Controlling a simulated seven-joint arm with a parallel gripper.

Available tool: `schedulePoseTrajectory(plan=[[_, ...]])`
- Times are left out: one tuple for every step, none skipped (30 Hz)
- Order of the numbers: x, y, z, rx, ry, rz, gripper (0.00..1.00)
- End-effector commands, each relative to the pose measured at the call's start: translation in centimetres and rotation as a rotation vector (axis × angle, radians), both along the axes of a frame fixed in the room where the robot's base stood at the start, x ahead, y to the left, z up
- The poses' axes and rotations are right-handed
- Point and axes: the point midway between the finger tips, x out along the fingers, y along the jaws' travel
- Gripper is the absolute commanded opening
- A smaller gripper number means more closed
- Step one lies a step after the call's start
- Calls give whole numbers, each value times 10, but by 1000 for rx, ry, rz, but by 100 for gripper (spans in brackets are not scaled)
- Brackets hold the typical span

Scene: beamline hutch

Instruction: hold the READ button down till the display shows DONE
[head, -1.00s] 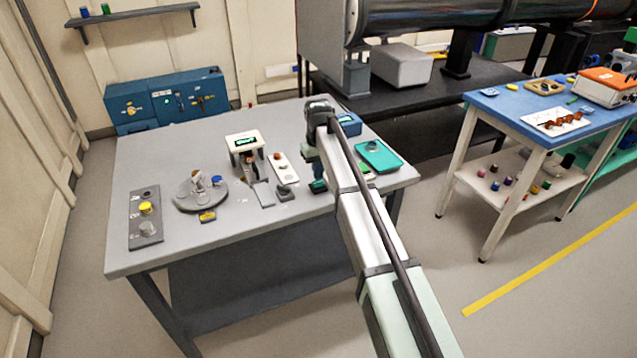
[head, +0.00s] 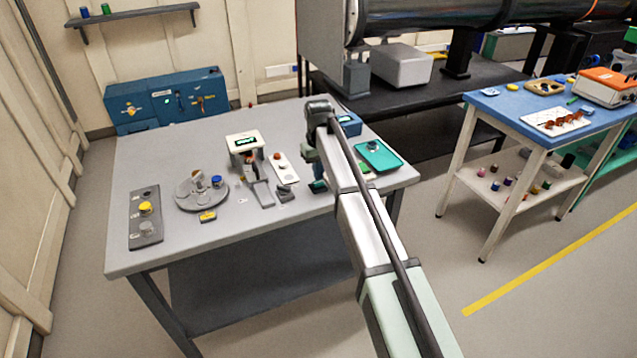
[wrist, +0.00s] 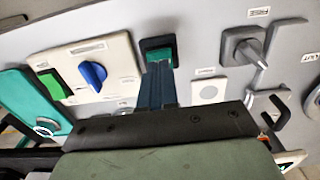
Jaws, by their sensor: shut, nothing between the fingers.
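A small display (head: 246,142) with green lettering on black stands on the grey bench; its wording is too small to read. A white plate with a red-orange round button (head: 277,156) lies just right of it. I cannot read which button is marked READ. My gripper (head: 318,186) is shut and empty, pointing down near the bench, right of the plate.
A teal tray (head: 390,163) lies right of my gripper, a dark grey block (head: 285,193) to its left. A round turntable (head: 188,203) and a grey panel with a yellow knob (head: 145,208) stand farther left. The bench's front edge is close by.

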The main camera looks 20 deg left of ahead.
Motion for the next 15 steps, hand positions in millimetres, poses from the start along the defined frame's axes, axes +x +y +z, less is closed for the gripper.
schedulePoseTrajectory(plan=[[0,0,-1,0,0,0,0],[0,0,-1,0,0,0,0],[0,0,-1,0,0,0,0],[0,0,-2,0,0,0,0],[0,0,-2,0,0,0,0],[0,0,-3,0,0,0,0],[0,0,-3,0,0,0,0],[0,0,-3,0,0,0,0],[0,0,-4,0,0,0,0],[0,0,-4,0,0,0,0],[0,0,-5,0,0,0,0],[0,0,-5,0,0,0,0],[0,0,-5,0,0,0,0],[0,0,-6,0,0,0,0],[0,0,-6,0,0,0,0]])
